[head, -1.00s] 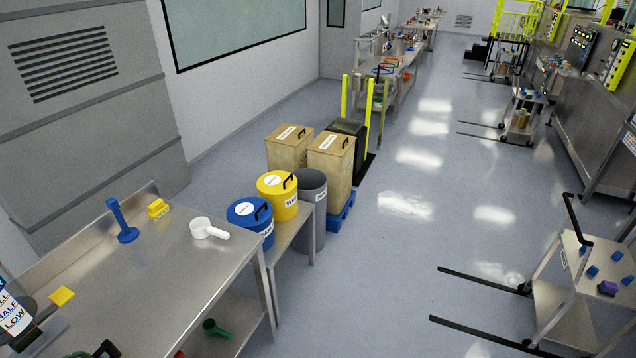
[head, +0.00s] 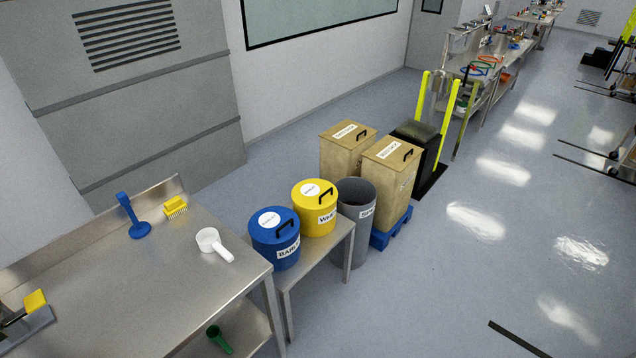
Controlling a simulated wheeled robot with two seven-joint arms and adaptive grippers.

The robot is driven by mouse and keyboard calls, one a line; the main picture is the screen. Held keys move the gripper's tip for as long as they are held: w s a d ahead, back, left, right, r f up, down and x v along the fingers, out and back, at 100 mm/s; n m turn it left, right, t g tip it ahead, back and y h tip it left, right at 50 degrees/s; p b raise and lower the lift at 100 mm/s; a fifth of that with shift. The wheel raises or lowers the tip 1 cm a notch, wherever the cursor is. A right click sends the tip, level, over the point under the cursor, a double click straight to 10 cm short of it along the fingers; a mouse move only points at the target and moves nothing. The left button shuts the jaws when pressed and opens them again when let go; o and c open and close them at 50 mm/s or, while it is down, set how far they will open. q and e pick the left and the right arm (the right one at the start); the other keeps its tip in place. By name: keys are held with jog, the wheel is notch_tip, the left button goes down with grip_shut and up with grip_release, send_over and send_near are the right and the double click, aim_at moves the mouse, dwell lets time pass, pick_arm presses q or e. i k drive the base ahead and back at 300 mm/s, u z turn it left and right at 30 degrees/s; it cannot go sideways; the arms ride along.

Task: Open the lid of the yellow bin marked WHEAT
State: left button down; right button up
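The yellow bin (head: 317,222) stands on a low steel table between a blue bin and a grey bin. Its label is partly readable as "WH". Its yellow lid (head: 312,190) is on, with a black handle on top and a round white label. Neither of my grippers shows in the head view.
The blue bin (head: 274,246), marked BAR, stands left of the yellow one on the low table (head: 325,259). A grey bin (head: 355,232) stands right of it on the floor. A steel workbench (head: 150,290) holds a white scoop (head: 212,243). Open floor (head: 430,300) lies to the right.

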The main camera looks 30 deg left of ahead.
aim_at(312, 193)
jog(key=u, duration=0.65)
jog(key=i, duration=0.9)
jog(key=u, duration=0.95)
